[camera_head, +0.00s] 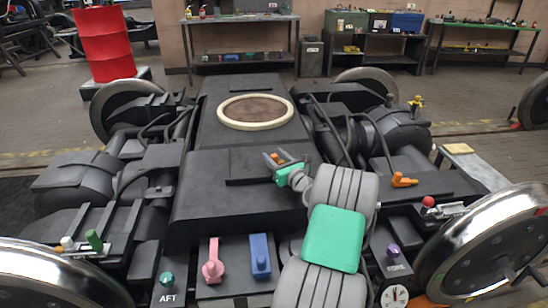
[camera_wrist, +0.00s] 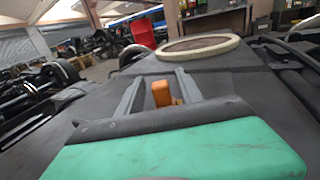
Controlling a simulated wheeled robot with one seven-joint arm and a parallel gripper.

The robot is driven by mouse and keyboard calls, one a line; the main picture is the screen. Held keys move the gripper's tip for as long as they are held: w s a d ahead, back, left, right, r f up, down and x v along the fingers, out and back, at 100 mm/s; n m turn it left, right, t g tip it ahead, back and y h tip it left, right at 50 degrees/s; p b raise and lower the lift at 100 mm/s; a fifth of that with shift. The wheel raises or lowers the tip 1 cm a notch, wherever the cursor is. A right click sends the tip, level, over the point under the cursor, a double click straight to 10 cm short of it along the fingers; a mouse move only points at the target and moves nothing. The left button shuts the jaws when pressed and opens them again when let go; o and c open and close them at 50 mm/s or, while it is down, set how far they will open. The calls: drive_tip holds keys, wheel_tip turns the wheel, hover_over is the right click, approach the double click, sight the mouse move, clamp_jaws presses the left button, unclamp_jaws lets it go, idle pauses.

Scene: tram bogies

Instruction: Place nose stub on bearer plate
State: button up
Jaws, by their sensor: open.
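A small orange block, which may be the nose stub, shows in the wrist view (camera_wrist: 162,93) between the two fingers of my gripper (camera_wrist: 158,88). In the head view the orange piece (camera_head: 275,157) is small and partly hidden by my gripper (camera_head: 277,158). My gripper is open, low over the flat dark deck of the bogie. Gaps show between the block and the fingers. The dark plate (camera_head: 245,166) under it, likely the bearer plate, lies in the middle of the deck. The block's underside is hidden, so I cannot tell whether it touches the plate.
A cream ring (camera_head: 256,111) lies on the deck behind my gripper. An orange fitting (camera_head: 403,180) sits to the right. Pink (camera_head: 213,262) and blue (camera_head: 260,257) pieces stand at the front. Hoses (camera_head: 340,135) and large wheels (camera_head: 480,245) flank the deck.

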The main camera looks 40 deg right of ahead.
drive_tip(key=shift+r, duration=0.25)
drive_tip(key=p+v, duration=0.2)
drive_tip(key=v, duration=1)
drive_tip(key=shift+s, duration=0.1)
